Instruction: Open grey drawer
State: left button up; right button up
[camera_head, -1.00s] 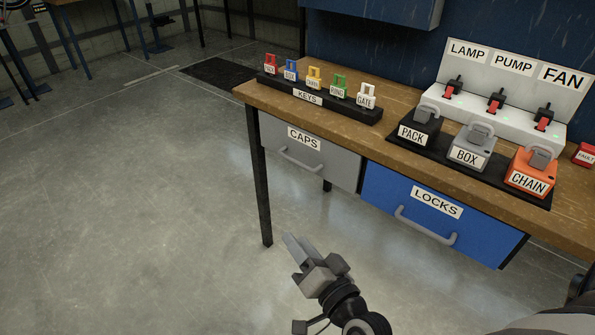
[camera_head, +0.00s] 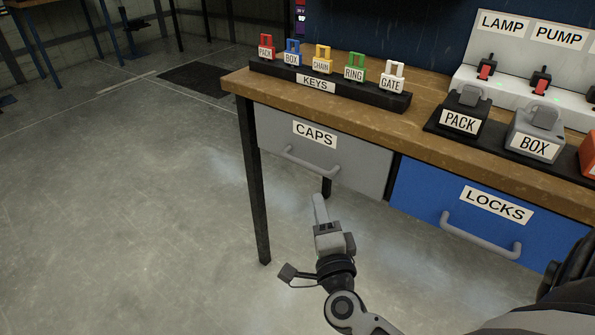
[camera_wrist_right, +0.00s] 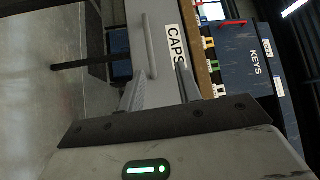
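The grey drawer (camera_head: 345,167), labelled CAPS, is shut under the left end of the workbench. Its bar handle (camera_head: 311,163) runs across its front. My right gripper (camera_head: 320,205) is below and in front of this drawer, pointing up toward it, apart from the handle. In the right wrist view, the two fingers of my right gripper (camera_wrist_right: 159,82) are spread with nothing between them. The grey drawer front (camera_wrist_right: 168,75) and handle (camera_wrist_right: 150,38) show just beyond the fingertips, turned sideways. My left gripper is not in view.
A blue drawer (camera_head: 432,212), labelled LOCKS, is right of the grey one. The wooden bench top (camera_head: 330,112) carries a key rack (camera_head: 288,80), padlocks and a switch panel (camera_head: 515,82). A black table leg (camera_head: 253,185) stands at the left. The floor in front is clear.

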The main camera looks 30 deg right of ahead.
notch_tip(320, 180, down, 2)
jog(key=f+b, duration=0.1)
jog(key=b, duration=0.1)
send_near(304, 162)
jog(key=w, duration=0.2)
jog(key=x, duration=0.7)
jog(key=shift+w+d+f, duration=0.2)
jog(key=shift+w+d, duration=0.05)
jog(key=shift+d, duration=0.25)
jog(key=shift+w+d, duration=0.1)
jog(key=shift+w, duration=0.1)
grip_shut()
